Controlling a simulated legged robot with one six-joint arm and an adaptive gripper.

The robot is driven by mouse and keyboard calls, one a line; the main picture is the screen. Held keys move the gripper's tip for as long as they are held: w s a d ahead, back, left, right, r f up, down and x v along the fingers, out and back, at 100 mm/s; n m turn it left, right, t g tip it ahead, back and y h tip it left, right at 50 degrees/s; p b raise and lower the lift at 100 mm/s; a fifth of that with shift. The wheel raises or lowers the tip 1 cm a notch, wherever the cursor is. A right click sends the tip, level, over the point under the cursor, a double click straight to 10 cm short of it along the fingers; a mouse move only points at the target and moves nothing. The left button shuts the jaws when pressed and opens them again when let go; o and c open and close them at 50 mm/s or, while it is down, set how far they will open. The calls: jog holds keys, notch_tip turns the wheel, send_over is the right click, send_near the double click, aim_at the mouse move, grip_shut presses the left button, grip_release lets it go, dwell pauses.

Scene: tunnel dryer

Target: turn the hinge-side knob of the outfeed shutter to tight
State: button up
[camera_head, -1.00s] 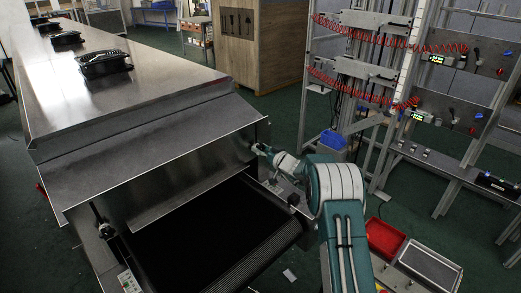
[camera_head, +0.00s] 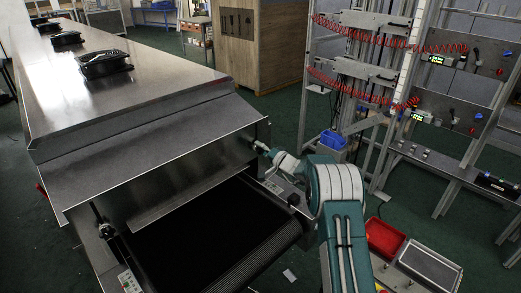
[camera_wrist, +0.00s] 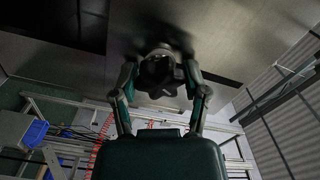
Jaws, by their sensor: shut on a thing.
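The outfeed shutter (camera_head: 165,175) is a sloped steel plate at the near end of the dryer. In the wrist view a dark lobed knob (camera_wrist: 160,76) stands out from the steel panel. My gripper (camera_wrist: 163,90) has its two fingers on either side of this knob and is shut on it. In the head view my gripper (camera_head: 260,147) meets the right end of the shutter, and its fingers and the knob are too small to make out there. Another knob or fitting (camera_head: 103,226) sits at the shutter's left end.
The black conveyor belt (camera_head: 215,235) runs out below the shutter. A control panel (camera_head: 129,281) is at its near left corner. A red bin (camera_head: 384,238) and a grey tray (camera_head: 430,268) are at right. A metal frame with red coiled hoses (camera_head: 365,75) stands behind.

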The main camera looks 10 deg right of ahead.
jog(key=m, duration=0.6)
jog(key=shift+d+f+m, duration=0.2)
jog(key=shift+m, duration=0.1)
jog(key=m, duration=0.4)
jog(key=shift+f, duration=0.2)
jog(key=shift+m, duration=0.8)
jog(key=shift+f, duration=0.15)
jog(key=o, duration=1.1)
jog(key=shift+o, duration=0.2)
jog(key=shift+r, duration=0.2)
jog(key=shift+s, duration=0.1)
